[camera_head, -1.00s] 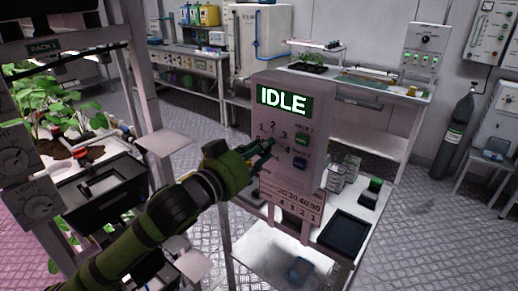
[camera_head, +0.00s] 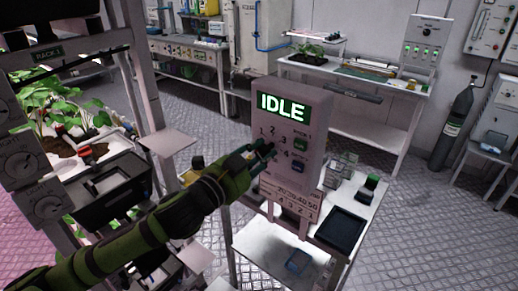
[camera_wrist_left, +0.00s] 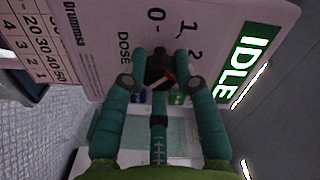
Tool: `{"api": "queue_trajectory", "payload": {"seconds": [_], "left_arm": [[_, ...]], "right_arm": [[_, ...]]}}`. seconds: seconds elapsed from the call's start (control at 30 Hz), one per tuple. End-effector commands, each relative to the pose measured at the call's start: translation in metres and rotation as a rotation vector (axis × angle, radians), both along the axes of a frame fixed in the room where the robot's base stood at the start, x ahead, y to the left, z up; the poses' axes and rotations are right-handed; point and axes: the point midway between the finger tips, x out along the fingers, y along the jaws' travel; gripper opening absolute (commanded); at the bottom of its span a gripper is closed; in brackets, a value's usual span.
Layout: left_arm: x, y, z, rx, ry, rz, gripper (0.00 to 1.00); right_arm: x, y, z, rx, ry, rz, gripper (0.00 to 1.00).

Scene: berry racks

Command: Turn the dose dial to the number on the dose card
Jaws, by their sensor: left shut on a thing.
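A grey dosing unit (camera_head: 316,150) with a lit green IDLE display (camera_head: 283,106) stands on a small white bench. Its dose dial is hidden by my gripper in the head view, with printed numbers 1 to 4 around it. In the left wrist view the dark dial (camera_wrist_left: 161,70) sits between my fingers, with 0, 1 and 2 beside it; its exact setting is unclear. My left gripper (camera_head: 264,150) is shut on the dial. A printed card (camera_head: 291,201) below the unit has rows 20, 30, 40, 50 and 4, 3, 2, 1. My right gripper is out of view.
A green button (camera_head: 300,144) and a blue button (camera_head: 297,167) sit just right of the dial. A dark tray (camera_head: 341,229) lies on the bench. A plant rack (camera_head: 145,95) stands close on the left. Open metal floor lies behind.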

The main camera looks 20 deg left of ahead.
Motion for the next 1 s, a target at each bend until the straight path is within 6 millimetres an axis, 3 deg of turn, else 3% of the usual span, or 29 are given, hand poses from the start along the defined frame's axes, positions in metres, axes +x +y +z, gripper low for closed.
{"api": "queue_trajectory", "payload": {"seconds": [0.6, 1.0], "left_arm": [[0.0, 0.0, 0.005, 0.527, -0.199, -0.001, 0.0], [0.0, -0.001, 0.003, 0.714, -0.266, 0.0, 0.0]], "right_arm": [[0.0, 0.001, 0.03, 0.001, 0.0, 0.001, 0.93], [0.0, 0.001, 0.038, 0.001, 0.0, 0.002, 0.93]]}}
